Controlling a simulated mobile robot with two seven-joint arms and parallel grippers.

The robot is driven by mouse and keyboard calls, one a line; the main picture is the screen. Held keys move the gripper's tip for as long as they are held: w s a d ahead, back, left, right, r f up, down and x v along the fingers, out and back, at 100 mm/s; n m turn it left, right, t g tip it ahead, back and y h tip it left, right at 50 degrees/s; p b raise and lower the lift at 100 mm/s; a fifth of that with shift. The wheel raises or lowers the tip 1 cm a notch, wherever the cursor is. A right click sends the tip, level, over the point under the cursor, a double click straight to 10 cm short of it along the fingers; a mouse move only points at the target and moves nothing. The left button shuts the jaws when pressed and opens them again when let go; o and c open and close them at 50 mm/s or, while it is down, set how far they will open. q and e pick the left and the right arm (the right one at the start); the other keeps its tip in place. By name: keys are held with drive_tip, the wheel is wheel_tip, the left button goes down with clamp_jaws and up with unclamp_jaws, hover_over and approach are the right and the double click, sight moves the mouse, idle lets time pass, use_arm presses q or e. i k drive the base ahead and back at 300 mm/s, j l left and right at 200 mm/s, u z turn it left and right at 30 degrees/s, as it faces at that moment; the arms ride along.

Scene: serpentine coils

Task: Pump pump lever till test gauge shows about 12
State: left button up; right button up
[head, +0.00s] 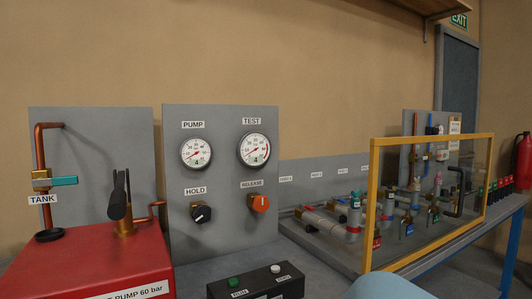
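The pump lever (117,203) is black and stands upright on a brass post on top of the red test pump (95,275), at the left of the head view. The round white test gauge (254,150) is on the grey panel (222,225), under the TEST label. Its needle points to the lower left, but its numbers are too small to read surely. The pump gauge (196,152) is to its left, with its needle also toward the lower left. Neither gripper shows in the head view, and nothing is seen touching the lever.
A teal-handled tank valve (63,181) is on the copper pipe. A black button box (255,284) is in front. A yellow-framed clear screen (432,140) covers pipework at right.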

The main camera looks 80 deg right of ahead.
sight(117, 204)
drive_tip(key=z, duration=1.35)
drive_tip(key=i+z, duration=0.1)
drive_tip(key=z, duration=0.5)
drive_tip(key=i+j, duration=0.3)
